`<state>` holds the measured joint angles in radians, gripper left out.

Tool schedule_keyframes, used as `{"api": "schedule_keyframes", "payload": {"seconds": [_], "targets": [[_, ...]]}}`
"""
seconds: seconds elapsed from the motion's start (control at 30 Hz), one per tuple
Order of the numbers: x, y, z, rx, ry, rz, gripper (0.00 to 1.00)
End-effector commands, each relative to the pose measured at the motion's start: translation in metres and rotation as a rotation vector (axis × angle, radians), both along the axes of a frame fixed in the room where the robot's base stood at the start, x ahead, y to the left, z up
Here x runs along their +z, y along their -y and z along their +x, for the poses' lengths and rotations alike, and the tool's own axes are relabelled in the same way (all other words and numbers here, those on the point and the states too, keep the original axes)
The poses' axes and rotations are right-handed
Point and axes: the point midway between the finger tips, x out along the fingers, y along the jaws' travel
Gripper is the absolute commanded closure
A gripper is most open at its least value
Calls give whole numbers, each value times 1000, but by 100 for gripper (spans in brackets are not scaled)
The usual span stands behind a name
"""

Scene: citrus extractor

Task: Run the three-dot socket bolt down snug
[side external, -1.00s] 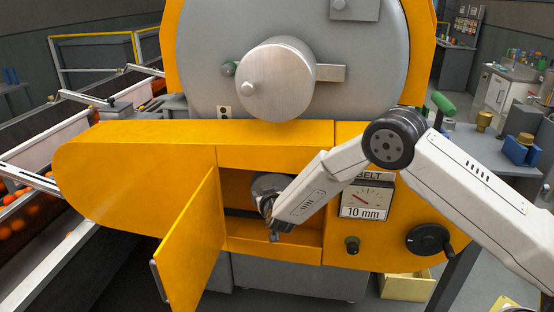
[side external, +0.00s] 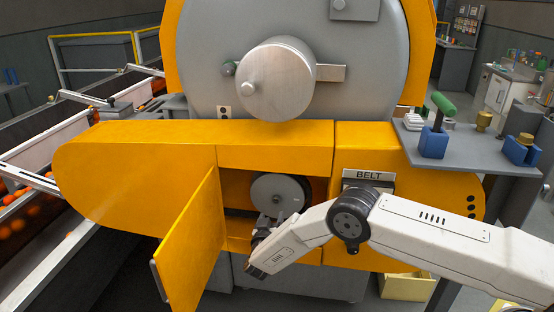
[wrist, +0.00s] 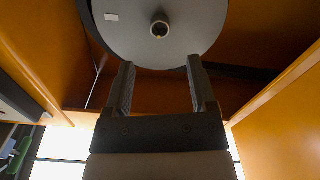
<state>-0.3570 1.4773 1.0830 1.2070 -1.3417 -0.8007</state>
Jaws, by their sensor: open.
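A grey pulley disc (side external: 277,194) sits inside the open bay. In the wrist view the disc (wrist: 185,42) fills the top, with a round hub (wrist: 160,28) at its centre and a small white label. My gripper (wrist: 161,64) is open and empty, its fingers pointing toward the disc's lower part below the hub. In the side view my gripper (side external: 274,221) is just below the disc, partly hidden by the wrist.
The yellow door (side external: 190,245) stands open left of the bay. A grey shelf (side external: 480,160) at right holds a green-handled tool (side external: 442,104) in a blue block (side external: 432,143), and another blue block (side external: 522,151) with a brass piece. The BELT gauge (side external: 368,176) is mostly hidden.

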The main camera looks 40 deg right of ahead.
Motion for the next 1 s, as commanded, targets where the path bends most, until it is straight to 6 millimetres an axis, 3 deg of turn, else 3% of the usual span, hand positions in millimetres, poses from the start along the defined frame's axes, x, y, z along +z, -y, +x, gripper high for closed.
{"api": "schedule_keyframes", "payload": {"seconds": [0.7, 1.0], "targets": [[0, 47, 46, 0, 0, 1, 28], [0, 54, 54, 2, 0, 0, 28]]}}
